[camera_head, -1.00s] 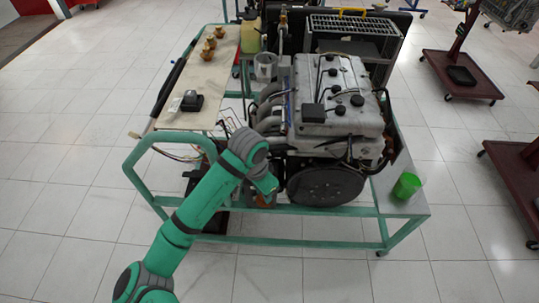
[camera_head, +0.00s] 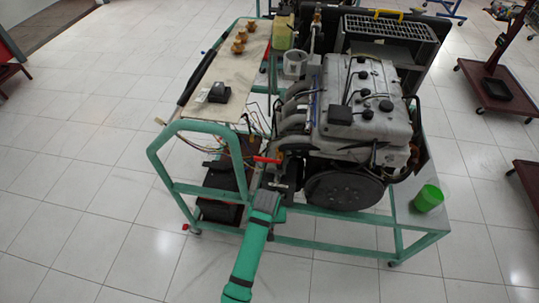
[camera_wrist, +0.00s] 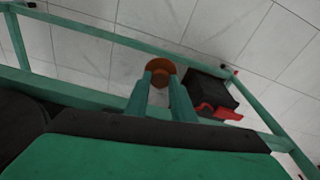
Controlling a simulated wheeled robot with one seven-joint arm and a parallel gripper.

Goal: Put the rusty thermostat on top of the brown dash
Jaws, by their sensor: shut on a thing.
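The rusty thermostat (camera_wrist: 160,64), a round orange-brown piece, shows in the wrist view at the tips of my gripper's (camera_wrist: 160,78) two green fingers. My gripper is shut on it. In the head view my arm reaches to the lower front left of the engine stand, and the fingers and thermostat are hidden there. The brown dash seems to be the flat tan board (camera_head: 232,72) at the stand's upper left. It carries several gold-brown fittings (camera_head: 240,38) at its far end and a small black box (camera_head: 219,92) near its front.
A large grey engine (camera_head: 365,100) fills the middle of the green frame (camera_head: 330,232). A black battery-like box (camera_head: 222,182) sits low inside the frame at left. A green cup (camera_head: 429,198) stands on the right ledge. Open tiled floor lies left.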

